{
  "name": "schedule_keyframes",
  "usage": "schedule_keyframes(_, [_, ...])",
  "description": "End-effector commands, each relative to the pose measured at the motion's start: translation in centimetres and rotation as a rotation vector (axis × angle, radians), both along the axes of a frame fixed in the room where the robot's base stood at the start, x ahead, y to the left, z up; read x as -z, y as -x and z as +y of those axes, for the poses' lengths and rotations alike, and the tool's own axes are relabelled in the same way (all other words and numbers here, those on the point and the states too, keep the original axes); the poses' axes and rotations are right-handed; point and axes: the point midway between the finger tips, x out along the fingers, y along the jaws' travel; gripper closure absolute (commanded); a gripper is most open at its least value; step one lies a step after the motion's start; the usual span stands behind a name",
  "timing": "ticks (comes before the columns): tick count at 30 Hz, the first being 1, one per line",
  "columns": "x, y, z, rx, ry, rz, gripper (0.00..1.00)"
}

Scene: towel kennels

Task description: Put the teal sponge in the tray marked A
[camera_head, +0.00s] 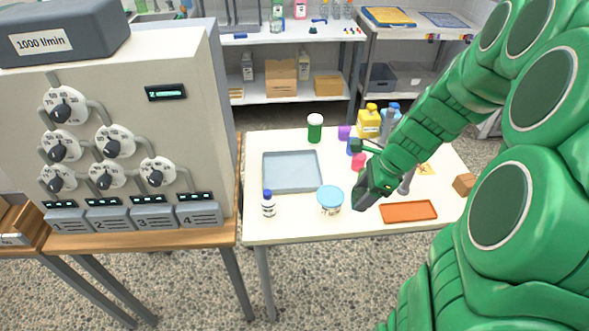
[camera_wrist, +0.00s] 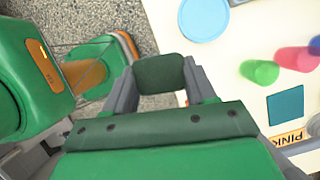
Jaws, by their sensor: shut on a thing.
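My gripper (camera_head: 371,194) is over the table's front part, left of the orange tray (camera_head: 409,211) in the head view. In the wrist view my gripper (camera_wrist: 163,80) is shut on a dark green, rounded block (camera_wrist: 160,72) between its fingers. The block looks like the sponge in shade, but its colour is too dark to be sure it is teal. A larger grey-blue tray (camera_head: 292,156) lies farther left, empty. I cannot read a letter A on either tray.
A jar with a blue lid (camera_head: 330,195) stands left of my gripper, with a small white bottle (camera_head: 268,204) farther left. A green-white canister (camera_head: 315,128) stands behind the grey-blue tray. A pink object (camera_head: 358,162) and a wooden block (camera_head: 464,184) are also on the table.

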Motion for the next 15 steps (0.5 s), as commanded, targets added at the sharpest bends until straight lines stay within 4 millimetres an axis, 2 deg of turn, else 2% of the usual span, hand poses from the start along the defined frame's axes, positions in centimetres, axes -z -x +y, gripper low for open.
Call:
schedule_keyframes(3, [-0.1, -2.6, 1.5, -0.038, 0.004, -0.004, 0.77])
schedule_keyframes(9, [-0.3, -6.4, 4.8, -0.1, 0.004, -0.004, 0.77])
schedule_keyframes(15, [-0.3, -9.2, 7.9, -0.154, 0.006, -0.004, 0.77])
